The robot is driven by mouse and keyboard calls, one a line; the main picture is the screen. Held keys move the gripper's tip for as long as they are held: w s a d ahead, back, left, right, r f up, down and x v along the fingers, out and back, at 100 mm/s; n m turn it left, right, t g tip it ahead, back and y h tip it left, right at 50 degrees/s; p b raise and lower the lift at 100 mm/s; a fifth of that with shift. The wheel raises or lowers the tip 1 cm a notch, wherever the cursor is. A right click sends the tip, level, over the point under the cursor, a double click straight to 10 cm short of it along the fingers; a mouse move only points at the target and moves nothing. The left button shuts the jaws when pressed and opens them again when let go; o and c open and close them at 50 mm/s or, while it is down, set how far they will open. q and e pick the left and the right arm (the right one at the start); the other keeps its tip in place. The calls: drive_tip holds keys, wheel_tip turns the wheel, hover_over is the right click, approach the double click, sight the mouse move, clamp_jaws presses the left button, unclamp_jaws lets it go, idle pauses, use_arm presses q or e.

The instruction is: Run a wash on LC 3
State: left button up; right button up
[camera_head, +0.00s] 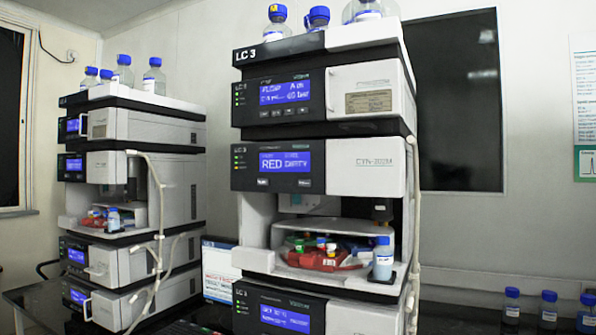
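The LC 3 stack (325,180) stands in the middle of the camera_head view, with "LC 3" labels on its modules. Its top display (284,92) is lit blue with small, partly legible text ending in "bar". Neither of my grippers is in view.
A second stack (130,200) stands at the left, with blue-capped bottles on top. More blue-capped bottles stand on LC 3 (318,19) and on the dark bench at the lower right (549,310). A screen (218,272) sits between the stacks. Tubing runs down both stacks.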

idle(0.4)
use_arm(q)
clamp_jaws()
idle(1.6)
